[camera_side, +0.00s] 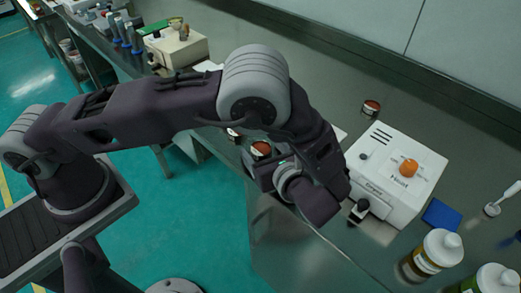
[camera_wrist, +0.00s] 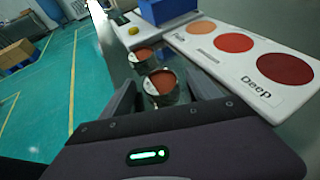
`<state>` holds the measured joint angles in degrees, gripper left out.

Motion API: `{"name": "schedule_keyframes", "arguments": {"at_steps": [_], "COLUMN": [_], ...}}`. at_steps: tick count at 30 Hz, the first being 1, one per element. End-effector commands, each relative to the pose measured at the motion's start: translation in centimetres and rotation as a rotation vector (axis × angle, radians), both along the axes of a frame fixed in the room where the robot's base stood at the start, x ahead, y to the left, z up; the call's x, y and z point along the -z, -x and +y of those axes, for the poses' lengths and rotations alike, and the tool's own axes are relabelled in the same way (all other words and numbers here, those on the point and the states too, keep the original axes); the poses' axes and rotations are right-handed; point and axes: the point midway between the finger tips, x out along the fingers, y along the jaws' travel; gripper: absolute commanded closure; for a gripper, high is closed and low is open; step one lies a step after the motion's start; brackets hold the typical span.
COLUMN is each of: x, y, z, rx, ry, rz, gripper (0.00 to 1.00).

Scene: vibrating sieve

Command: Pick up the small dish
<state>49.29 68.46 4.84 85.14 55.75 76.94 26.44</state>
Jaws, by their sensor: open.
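A small dish (camera_wrist: 163,90) with a metallic side and reddish-brown contents stands between the fingers of my gripper (camera_wrist: 160,84) in the wrist view. My gripper is open, with one finger on each side of this dish; I cannot tell whether either touches it. A second similar dish (camera_wrist: 143,58) stands just beyond it. In the side view, a dish (camera_side: 260,149) shows beside my gripper (camera_side: 254,164) near the bench's front edge, and another dish (camera_side: 233,134) is partly hidden by my arm. The fingertips are hard to make out there.
A white card (camera_wrist: 239,56) with orange to dark red circles lies right of the dishes. A blue block (camera_wrist: 167,11) is beyond it. A white machine (camera_side: 395,172) with an orange knob, a third dish (camera_side: 370,108) and bottles (camera_side: 432,254) stand on the steel bench.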

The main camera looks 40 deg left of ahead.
Motion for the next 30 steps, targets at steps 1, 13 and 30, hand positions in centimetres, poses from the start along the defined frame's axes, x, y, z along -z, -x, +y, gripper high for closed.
{"name": "schedule_keyframes", "arguments": {"at_steps": [1,13,30], "x": [0.0,0.0,-6.9], "y": [0.0,0.0,0.0], "z": [0.0,0.0,0.0], "rx": [0.000,0.000,-0.001], "ry": [0.000,0.001,0.003], "rz": [0.000,0.000,-0.003], "gripper": [0.29,0.82,0.92]}}
